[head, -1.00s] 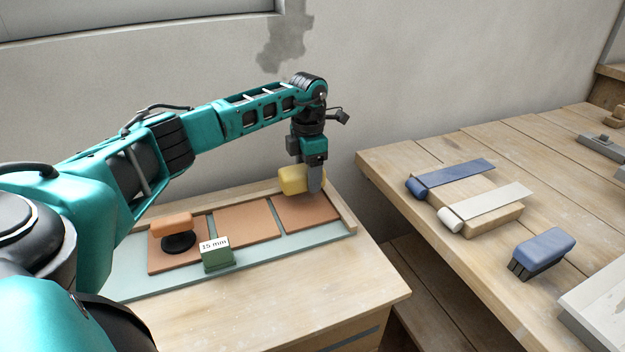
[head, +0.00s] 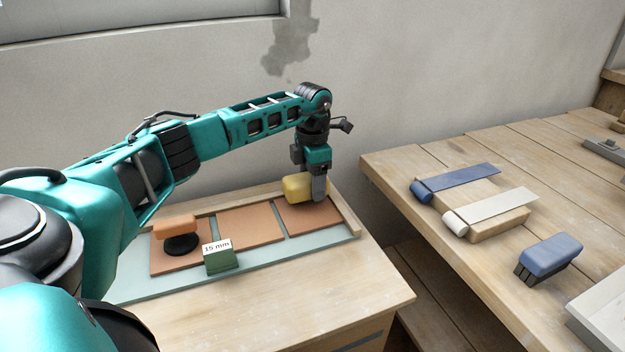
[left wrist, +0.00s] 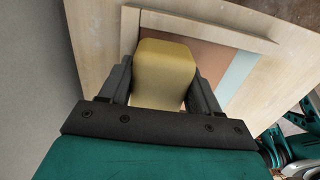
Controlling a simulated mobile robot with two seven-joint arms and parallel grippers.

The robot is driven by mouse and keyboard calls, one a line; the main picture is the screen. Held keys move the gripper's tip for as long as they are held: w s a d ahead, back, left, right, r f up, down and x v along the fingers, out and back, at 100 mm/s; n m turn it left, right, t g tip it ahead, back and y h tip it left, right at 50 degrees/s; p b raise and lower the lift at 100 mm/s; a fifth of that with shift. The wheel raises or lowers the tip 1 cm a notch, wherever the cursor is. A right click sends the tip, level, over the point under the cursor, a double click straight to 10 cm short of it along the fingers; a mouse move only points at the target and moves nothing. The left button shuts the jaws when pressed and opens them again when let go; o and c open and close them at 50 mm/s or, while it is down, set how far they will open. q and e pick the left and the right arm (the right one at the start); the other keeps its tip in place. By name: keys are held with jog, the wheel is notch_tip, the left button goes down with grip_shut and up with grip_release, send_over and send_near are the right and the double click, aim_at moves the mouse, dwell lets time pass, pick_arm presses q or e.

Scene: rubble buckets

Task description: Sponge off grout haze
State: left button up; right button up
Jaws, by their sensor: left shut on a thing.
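My left gripper (head: 312,186) is shut on a yellow sponge (head: 297,189). In the left wrist view the sponge (left wrist: 163,74) sits between the two dark fingers. The sponge is low over the rightmost terracotta tile (head: 312,219); whether it touches the tile is hard to tell. The middle tile (head: 250,225) is bare. The left tile (head: 165,262) bears an orange-handled tool with a round black base (head: 177,230). The tiles lie in a row on a pale green board (head: 135,285). Haze on the tiles cannot be made out. My right gripper is not in view.
A green block marked 15 mm (head: 219,258) stands at the board's front edge. A wooden rail runs behind and right of the tiles. On the right table are a blue strip roll (head: 458,178), a white one (head: 495,210) and a blue-handled brush (head: 549,255). A gap separates the tables.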

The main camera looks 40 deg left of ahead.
pick_arm(q)
jog(key=shift+f, duration=0.7)
